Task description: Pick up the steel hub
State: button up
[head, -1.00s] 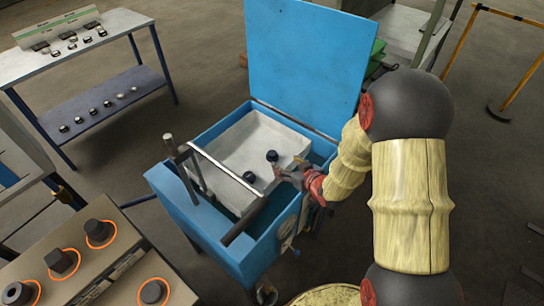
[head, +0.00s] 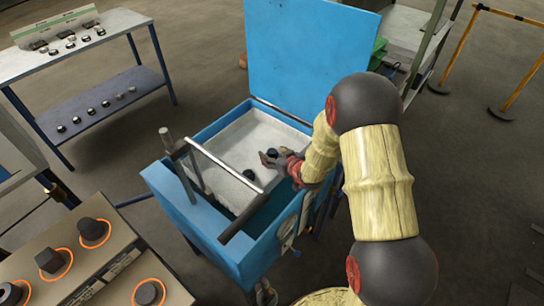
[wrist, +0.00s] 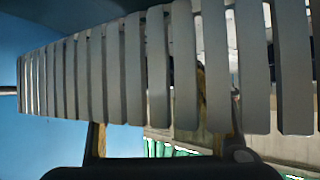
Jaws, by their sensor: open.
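Two small dark round parts stand on a pale tray (head: 235,140) inside the open blue tank (head: 190,205). I cannot tell which is the steel hub. The nearer part (head: 249,174) stands clear of my gripper. The farther part (head: 272,152) is right at my gripper (head: 267,159), partly hidden by its fingers. My gripper is open and reaches in over the tank's right wall. I cannot tell whether a finger touches the farther part. Neither part can be made out in the wrist view, where a dark piece of my gripper fills the lower edge.
A bar frame (head: 222,167) crosses the tank's front left. The raised blue lid (head: 310,50) stands behind. Grey slats (wrist: 130,70) span the wrist view. A table (head: 85,50) with small parts stands far left; a bench (head: 70,265) with dark parts in orange rings is front left.

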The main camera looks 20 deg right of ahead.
jog(key=shift+w, duration=0.1)
jog(key=shift+c, duration=1.4)
jog(key=shift+r, duration=0.1)
grip_shut()
